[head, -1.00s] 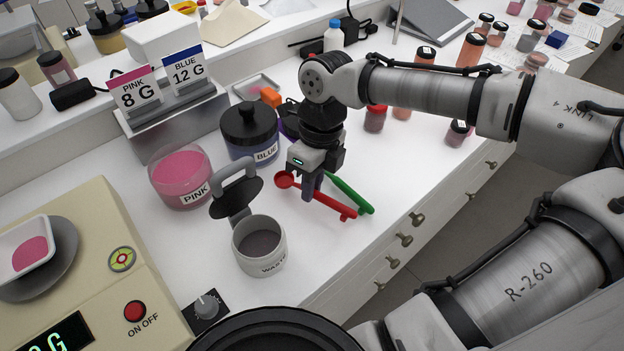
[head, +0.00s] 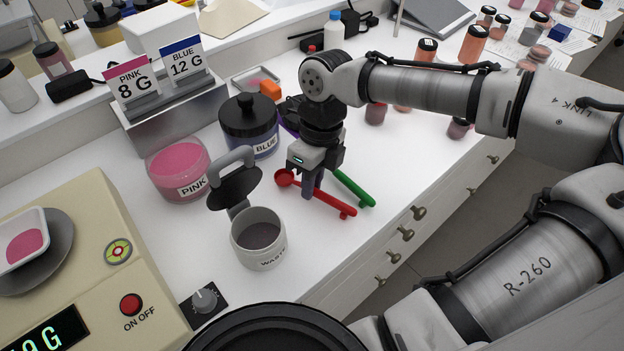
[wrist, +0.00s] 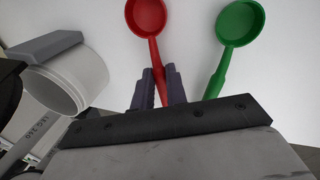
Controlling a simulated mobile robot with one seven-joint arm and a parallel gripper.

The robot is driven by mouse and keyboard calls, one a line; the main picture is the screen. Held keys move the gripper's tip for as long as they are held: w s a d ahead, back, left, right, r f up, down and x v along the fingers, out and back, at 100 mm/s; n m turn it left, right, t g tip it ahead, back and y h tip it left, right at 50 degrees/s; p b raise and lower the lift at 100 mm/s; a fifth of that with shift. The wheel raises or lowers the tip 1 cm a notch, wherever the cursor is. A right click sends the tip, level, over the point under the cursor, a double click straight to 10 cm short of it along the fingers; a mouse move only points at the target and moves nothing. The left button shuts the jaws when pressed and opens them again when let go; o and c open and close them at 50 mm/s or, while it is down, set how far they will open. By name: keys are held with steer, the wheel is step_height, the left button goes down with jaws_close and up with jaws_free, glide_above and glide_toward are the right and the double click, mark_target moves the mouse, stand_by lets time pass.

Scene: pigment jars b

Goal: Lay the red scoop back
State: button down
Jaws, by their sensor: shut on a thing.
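The red scoop (head: 335,206) is at the front part of the white counter, its round bowl toward the left and its handle running to the lower right. My gripper (head: 312,190) points down over it and is shut on its handle. In the wrist view the red scoop (wrist: 147,20) has its handle between the two dark fingers (wrist: 158,88). I cannot tell whether the scoop touches the counter. The green scoop (head: 355,188) lies right beside it, apart from my fingers; it also shows in the wrist view (wrist: 238,25).
The grey waste pot (head: 258,245) with its lid raised stands to the left. The pink jar (head: 178,178) and the closed blue jar (head: 250,130) stand behind it. A scale (head: 95,270) with a white tray of pink powder is at far left. The counter's front edge is close by.

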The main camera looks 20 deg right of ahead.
steer(key=shift+f, duration=0.25)
steer(key=c, duration=1.3)
jaws_free()
steer(key=shift+r, duration=0.1)
step_height(320, 180, up, 6)
steer(key=p, duration=0.5)
